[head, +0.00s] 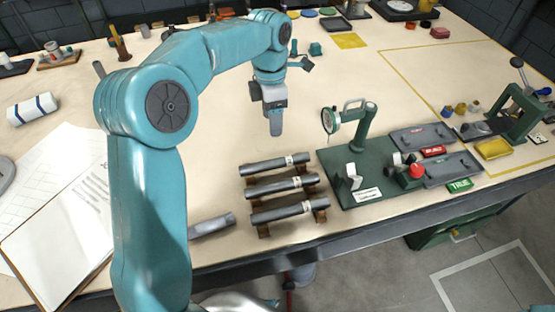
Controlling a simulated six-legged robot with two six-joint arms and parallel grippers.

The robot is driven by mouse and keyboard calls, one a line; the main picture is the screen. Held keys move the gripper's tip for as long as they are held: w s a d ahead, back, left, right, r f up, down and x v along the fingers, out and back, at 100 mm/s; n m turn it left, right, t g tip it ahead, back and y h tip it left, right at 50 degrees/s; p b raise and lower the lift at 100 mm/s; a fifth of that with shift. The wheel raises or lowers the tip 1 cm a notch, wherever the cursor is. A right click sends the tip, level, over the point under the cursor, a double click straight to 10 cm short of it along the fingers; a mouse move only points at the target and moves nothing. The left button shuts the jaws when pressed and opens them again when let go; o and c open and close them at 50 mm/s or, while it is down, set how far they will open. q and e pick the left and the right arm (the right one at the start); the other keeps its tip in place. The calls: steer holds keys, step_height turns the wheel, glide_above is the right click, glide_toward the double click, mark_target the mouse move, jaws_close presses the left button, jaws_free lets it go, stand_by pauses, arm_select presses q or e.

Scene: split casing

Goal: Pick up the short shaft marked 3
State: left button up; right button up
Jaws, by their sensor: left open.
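Three short grey shafts lie in parallel on small brown rests near the front edge of the bench: a back one (272,166), a middle one (280,184) and a front one (287,210). Each has a pale label near its right end; the marks are too small to read, so I cannot tell which is 3. Another grey cylinder (212,225) lies to their left, partly hidden behind my left arm. My left gripper (275,128) is open, pointing down behind and above the back shaft, apart from all of them. My right gripper is not in view.
Right of the shafts stands a green gauge stand (370,180) with a dial, beside grey trays (450,168) with red and green signs. A green press (520,110) stands farther right. An open notebook (60,225) lies left. The bench behind the shafts is mostly clear.

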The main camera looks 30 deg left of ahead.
arm_select(q)
glide_above(275, 160)
steer(key=f, duration=0.9)
steer(key=shift+s+a+f, duration=0.1)
steer(key=shift+a+f, duration=0.2)
steer(key=shift+a, duration=0.1)
steer(key=f, duration=0.5)
steer(key=shift+d+f, duration=0.1)
steer(key=shift+d, duration=0.25)
steer(key=shift+s, duration=0.1)
steer(key=shift+c, duration=0.2)
jaws_close()
